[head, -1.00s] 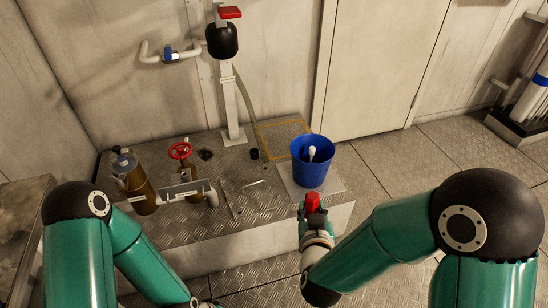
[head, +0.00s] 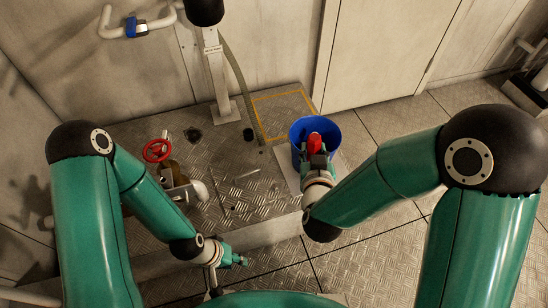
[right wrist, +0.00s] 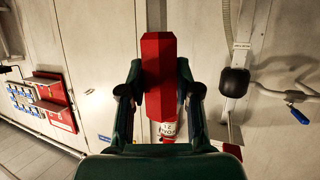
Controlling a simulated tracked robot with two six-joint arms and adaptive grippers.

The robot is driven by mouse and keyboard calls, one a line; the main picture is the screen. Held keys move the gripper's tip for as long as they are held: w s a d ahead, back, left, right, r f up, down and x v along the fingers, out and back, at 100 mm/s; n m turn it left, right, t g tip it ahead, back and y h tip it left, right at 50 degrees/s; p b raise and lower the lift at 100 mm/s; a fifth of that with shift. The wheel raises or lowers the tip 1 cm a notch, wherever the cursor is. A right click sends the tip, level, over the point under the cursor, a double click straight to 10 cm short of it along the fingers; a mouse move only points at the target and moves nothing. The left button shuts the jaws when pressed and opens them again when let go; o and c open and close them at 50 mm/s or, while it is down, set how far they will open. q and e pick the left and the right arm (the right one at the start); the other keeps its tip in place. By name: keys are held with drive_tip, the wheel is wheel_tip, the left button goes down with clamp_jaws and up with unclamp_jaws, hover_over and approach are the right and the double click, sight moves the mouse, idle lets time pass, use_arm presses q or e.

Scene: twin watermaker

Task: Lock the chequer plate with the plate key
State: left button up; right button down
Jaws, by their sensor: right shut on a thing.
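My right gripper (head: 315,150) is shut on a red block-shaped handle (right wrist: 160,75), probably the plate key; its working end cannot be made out. The handle (head: 314,138) shows against the blue bucket (head: 299,133) in the head view. The chequer plate (head: 245,195) lies flat in the raised floor, left of the right gripper, with a thin metal bar (head: 247,173) on it. Its lock point is too small to tell. My left gripper (head: 238,260) is low in front of the platform, apart from the plate; its jaws are unclear.
A white post (head: 219,80) with a hose rises at the back. A yellow-outlined square (head: 283,115) lies behind the bucket.

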drive_tip(key=shift+a, duration=0.2)
drive_tip(key=w+a+f+n+y+b, duration=0.1)
drive_tip(key=w+a+f+b, duration=0.2)
drive_tip(key=f+b, duration=0.5)
drive_tip(key=w+a+f+y+b, duration=0.1)
drive_tip(key=w+a+f+b, duration=0.2)
drive_tip(key=a+f+b, duration=0.3)
wheel_tip(320, 180, down, 5)
drive_tip(key=shift+w+f+n+y+b, duration=0.1)
drive_tip(key=shift+w+n+y+b, duration=0.25)
drive_tip(key=shift+b, duration=1.2)
